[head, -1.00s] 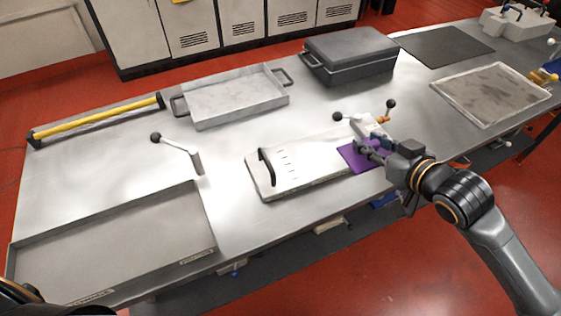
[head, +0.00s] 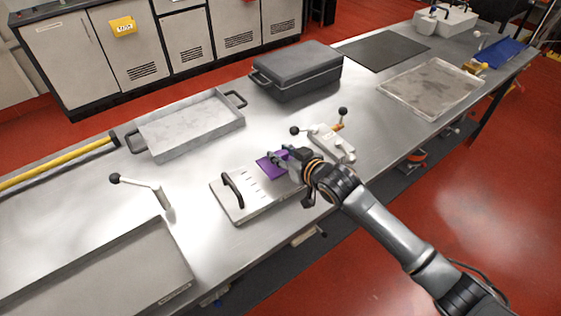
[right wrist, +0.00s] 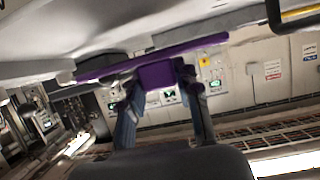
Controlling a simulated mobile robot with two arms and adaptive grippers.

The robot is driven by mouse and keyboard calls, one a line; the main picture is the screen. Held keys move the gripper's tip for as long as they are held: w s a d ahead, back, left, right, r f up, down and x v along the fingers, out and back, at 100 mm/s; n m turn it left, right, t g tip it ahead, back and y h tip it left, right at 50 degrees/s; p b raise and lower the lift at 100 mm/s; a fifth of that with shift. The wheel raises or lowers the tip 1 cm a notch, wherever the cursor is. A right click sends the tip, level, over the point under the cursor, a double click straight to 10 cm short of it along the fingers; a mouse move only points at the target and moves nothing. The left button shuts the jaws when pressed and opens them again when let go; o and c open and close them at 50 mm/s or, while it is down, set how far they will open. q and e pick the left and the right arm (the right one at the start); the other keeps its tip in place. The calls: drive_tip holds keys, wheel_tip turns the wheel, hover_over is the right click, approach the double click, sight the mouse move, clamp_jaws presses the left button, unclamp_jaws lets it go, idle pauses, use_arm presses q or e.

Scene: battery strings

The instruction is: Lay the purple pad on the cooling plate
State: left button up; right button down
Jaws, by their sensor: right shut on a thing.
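The cooling plate (head: 236,205) is a pale metal slab with a black handle at its left end and a row of slots, lying on the bench. The flat purple pad (head: 269,168) is over the far middle part of the plate. My right gripper (head: 282,157) is shut on the pad and reaches in from the right. In the right wrist view the purple pad (right wrist: 157,72) is between the fingers of my right gripper (right wrist: 160,88), close to a grey surface. I cannot tell whether the pad touches the plate. My left gripper is out of view.
A clamp block (head: 333,143) with black-knobbed levers stands just right of the plate. A shallow grey tray (head: 195,148) and a dark lidded case (head: 297,75) stand behind. A lever (head: 150,186) stands to the left, near a large tray (head: 160,268). Bare bench lies between them.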

drive_tip(key=shift+w+a+f, duration=0.1)
drive_tip(key=shift+a+f, duration=0.05)
drive_tip(key=shift+f, duration=1.6)
drive_tip(key=shift+f, duration=0.2)
drive_tip(key=c, duration=1)
unclamp_jaws()
drive_tip(key=shift+o, duration=0.2)
